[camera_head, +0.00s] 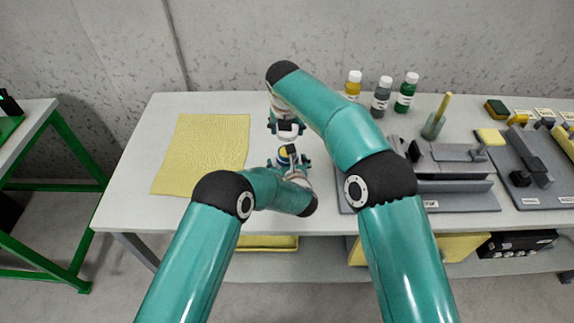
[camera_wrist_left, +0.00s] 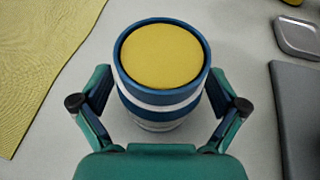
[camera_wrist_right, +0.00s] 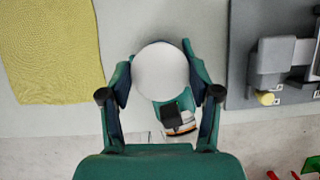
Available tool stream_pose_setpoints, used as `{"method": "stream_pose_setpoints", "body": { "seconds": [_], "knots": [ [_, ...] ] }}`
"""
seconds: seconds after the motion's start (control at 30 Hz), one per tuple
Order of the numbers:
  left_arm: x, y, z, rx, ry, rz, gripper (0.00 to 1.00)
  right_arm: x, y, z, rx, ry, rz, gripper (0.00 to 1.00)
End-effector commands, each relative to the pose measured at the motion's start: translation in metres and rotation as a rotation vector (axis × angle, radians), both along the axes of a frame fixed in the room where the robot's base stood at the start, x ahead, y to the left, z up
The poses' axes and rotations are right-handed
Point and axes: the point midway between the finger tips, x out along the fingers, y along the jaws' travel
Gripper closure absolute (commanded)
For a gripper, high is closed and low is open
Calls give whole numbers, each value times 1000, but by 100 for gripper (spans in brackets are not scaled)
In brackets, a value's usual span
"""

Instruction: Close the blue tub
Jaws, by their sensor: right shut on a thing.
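The blue tub (camera_wrist_left: 160,98) has a blue rim, a white band and a yellow round surface inside the rim. It stands upright between the fingers of my left gripper (camera_wrist_left: 160,90), which press against both sides. In the head view the tub (camera_head: 285,153) is partly hidden by that gripper. My right gripper (camera_wrist_right: 160,75) is shut on a white round lid (camera_wrist_right: 160,70). In the head view the lid (camera_head: 287,129) is held apart from the tub, a little beyond it. How high it is held is hard to tell.
A yellow mat (camera_head: 205,150) lies at the left of the table (camera_head: 135,200). Bottles (camera_head: 381,95) stand at the back. Grey fixtures (camera_head: 450,165) and a brush cup (camera_head: 433,127) fill the right side. A green-framed bench (camera_head: 50,150) is at far left.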

Motion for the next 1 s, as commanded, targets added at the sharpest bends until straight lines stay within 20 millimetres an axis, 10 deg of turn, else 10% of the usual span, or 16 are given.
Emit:
{"method": "stream_pose_setpoints", "body": {
  "seconds": [0.53,1.0],
  "knots": [
    [0,0,0,-1,0,1,94,0,1,0,0,0,1,54],
    [0,1,1,-1,-1,3,96,-1,1,-46,-7,-9,2,54]
  ]
}}
